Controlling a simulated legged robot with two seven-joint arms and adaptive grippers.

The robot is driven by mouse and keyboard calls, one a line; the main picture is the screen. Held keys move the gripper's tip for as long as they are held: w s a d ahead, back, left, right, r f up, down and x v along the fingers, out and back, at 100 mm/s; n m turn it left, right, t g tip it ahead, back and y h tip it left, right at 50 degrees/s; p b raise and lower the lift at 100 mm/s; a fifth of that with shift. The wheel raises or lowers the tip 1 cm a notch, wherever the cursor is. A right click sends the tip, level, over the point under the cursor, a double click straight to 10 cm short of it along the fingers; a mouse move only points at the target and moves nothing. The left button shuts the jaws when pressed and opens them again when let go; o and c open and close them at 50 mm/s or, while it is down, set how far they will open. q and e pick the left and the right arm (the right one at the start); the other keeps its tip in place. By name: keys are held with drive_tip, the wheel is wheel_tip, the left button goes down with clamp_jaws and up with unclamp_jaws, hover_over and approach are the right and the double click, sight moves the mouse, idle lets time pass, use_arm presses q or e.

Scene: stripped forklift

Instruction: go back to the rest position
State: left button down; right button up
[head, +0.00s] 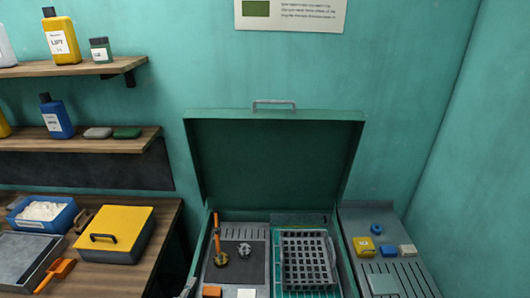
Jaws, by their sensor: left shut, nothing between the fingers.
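Only a small grey part of my left gripper (187,288) shows at the bottom edge, beside the left wall of the open green case. It is shut with nothing in it and touches no loose object that I can see. My right gripper is not in view.
The green case has its lid (275,160) raised and holds a grey basket (308,260) and an orange-handled tool (217,235). A side tray (385,218) stands right. A yellow-lidded box (115,232) and orange scoop (55,273) lie on the left bench. Shelves (75,68) hold bottles above.

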use_arm(q)
drive_tip(key=s+n+y, duration=0.3)
drive_tip(key=n, duration=0.1)
drive_tip(key=shift+s+n, duration=0.15)
drive_tip(key=shift+n, duration=0.15)
drive_tip(key=s+d+f+n+g, duration=0.25)
drive_tip(key=s+n+g, duration=0.25)
drive_tip(key=s, duration=0.6)
drive_tip(key=s+d+f+n+g, duration=0.1)
drive_tip(key=s+f+n+g, duration=0.35)
drive_tip(key=s, duration=0.55)
drive_tip(key=s+d+f+n+g, duration=0.2)
drive_tip(key=s+n+g, duration=0.3)
drive_tip(key=s, duration=0.6)
wheel_tip(320, 180, down, 24)
drive_tip(key=s+a+f+g+y, duration=0.1)
drive_tip(key=s+a+f+g, duration=0.1)
drive_tip(key=s+f, duration=1.6)
drive_tip(key=shift+s+a+f, duration=0.25)
drive_tip(key=shift+s+a, duration=0.3)
drive_tip(key=shift+a, duration=0.15)
